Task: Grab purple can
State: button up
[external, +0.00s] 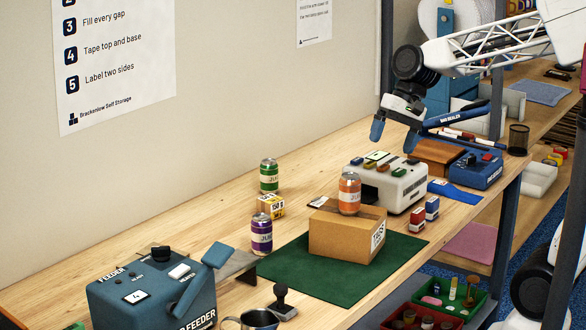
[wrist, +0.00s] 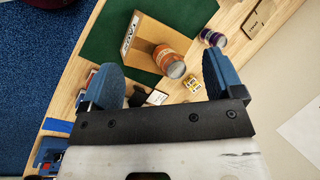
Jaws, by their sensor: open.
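The purple can (external: 261,234) stands upright on the wooden bench, at the left edge of the green mat, in the external view. It also shows in the wrist view (wrist: 212,37), small, beyond the right finger. My gripper (external: 393,138) is open and empty, raised above the bench, behind and to the right of the can and well apart from it. In the wrist view its two blue fingers (wrist: 165,80) are spread wide. An orange can (external: 349,194) stands on a cardboard box (external: 346,233); a green can (external: 269,176) stands farther back.
A yellow-and-white small box (external: 270,207) stands close behind the purple can. A teal tape feeder (external: 150,288), a stamp (external: 282,302) and a metal mug (external: 254,320) are in front. A white device (external: 386,184) stands below my gripper.

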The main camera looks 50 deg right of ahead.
jog(key=w+a+f+m+y, duration=0.1)
jog(key=w+a+m+y, duration=0.2)
jog(key=w, duration=0.6)
jog(key=w+a+m+t+y, duration=0.1)
jog(key=w+a+m+y, duration=0.1)
jog(key=w+m, duration=0.55)
jog(key=w+a+f+m+y, duration=0.1)
jog(key=w+a+m+y, duration=0.15)
jog(key=w, duration=0.75)
notch_tip(320, 180, down, 12)
jog(key=shift+d+r, duration=0.15)
jog(key=shift+d, duration=0.15)
jog(key=shift+w+y, duration=0.1)
jog(key=shift+y, duration=0.15)
send_near(262, 234)
jog(key=w, duration=0.2)
jog(key=shift+x, duration=0.9)
jog(key=shift+a, duration=0.45)
jog(key=shift+f, duration=0.2)
